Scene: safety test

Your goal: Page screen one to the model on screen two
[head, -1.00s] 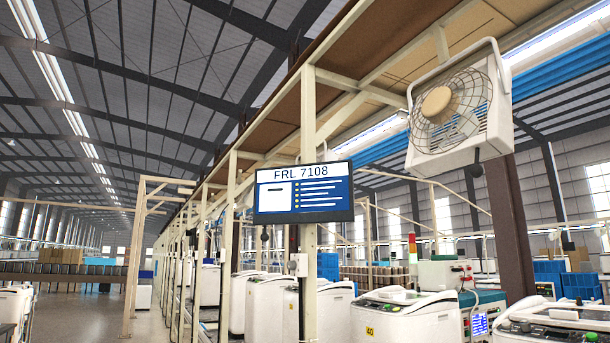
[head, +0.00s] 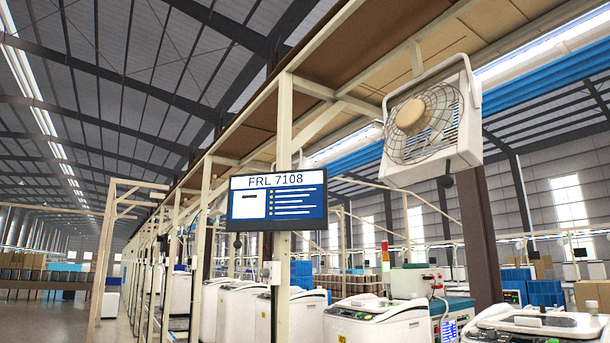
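One screen (head: 278,201) hangs on a cream post in the middle of the head view. It reads "FRL 7108" on a white header, above a blue page with a white box and several bulleted white lines. A smaller lit display (head: 449,330) shows low at the right on a teal-and-white machine; its text is too small to read. I cannot tell which of these the task calls screen one or screen two. Neither of my grippers is in view.
A caged white fan (head: 432,122) hangs from the overhead frame at the right. White washing machines (head: 376,318) stand in a row below the screen. A cream post (head: 284,120) rises beside them. Open floor (head: 40,318) lies at the lower left.

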